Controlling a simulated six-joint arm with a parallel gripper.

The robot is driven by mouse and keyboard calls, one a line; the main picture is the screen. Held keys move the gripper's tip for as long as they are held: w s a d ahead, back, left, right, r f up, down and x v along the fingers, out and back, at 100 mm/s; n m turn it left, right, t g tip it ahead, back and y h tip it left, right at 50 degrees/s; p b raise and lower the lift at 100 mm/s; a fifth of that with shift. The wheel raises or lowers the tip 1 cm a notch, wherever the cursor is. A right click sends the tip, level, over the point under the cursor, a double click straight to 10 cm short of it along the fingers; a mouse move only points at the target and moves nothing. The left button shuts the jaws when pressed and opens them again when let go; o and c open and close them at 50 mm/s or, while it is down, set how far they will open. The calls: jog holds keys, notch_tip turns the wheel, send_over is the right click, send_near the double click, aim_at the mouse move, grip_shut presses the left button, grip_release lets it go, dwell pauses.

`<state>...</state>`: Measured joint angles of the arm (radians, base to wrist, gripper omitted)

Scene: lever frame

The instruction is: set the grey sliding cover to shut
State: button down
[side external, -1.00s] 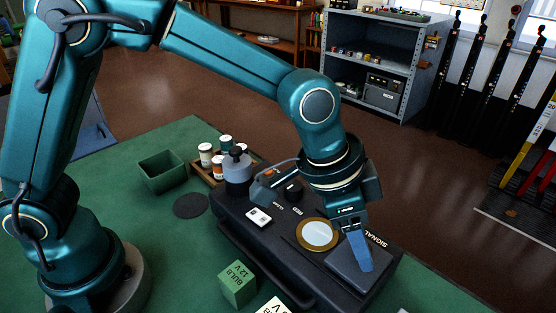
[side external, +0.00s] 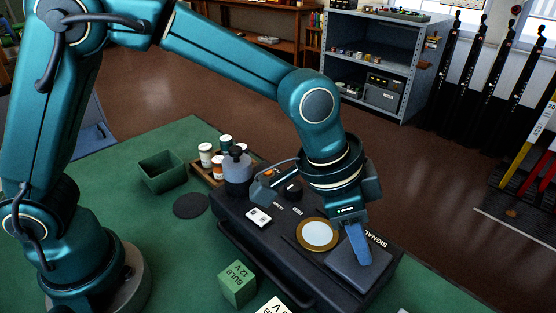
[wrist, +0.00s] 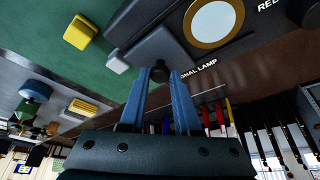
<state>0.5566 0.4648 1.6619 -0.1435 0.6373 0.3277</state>
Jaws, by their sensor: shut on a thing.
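The grey sliding cover (side external: 349,273) is a dark grey plate at the right end of the black lamp box (side external: 240,222). It lies beside the round pale lens (side external: 318,234) with its brass ring, and the lens is uncovered. In the wrist view the cover (wrist: 160,45) also lies beside the lens (wrist: 214,22). My gripper (side external: 364,260) is down at the cover. In the wrist view its blue fingers (wrist: 159,76) are shut on a small dark knob (wrist: 159,70) at the cover's edge. The side view hides the knob behind the fingers.
A green bulb carton (side external: 238,284) stands in front of the box. A grey bottle (side external: 237,175), a tray of small jars (side external: 206,156) and a green bin (side external: 161,172) are at the back left. A black disc (side external: 190,206) lies on the green bench.

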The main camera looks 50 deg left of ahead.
dwell(0.6)
jog(key=a, duration=0.8)
jog(key=shift+w+a, duration=0.1)
jog(key=shift+a, duration=0.05)
jog(key=c, duration=0.6)
grip_release()
jog(key=shift+v, duration=2.6)
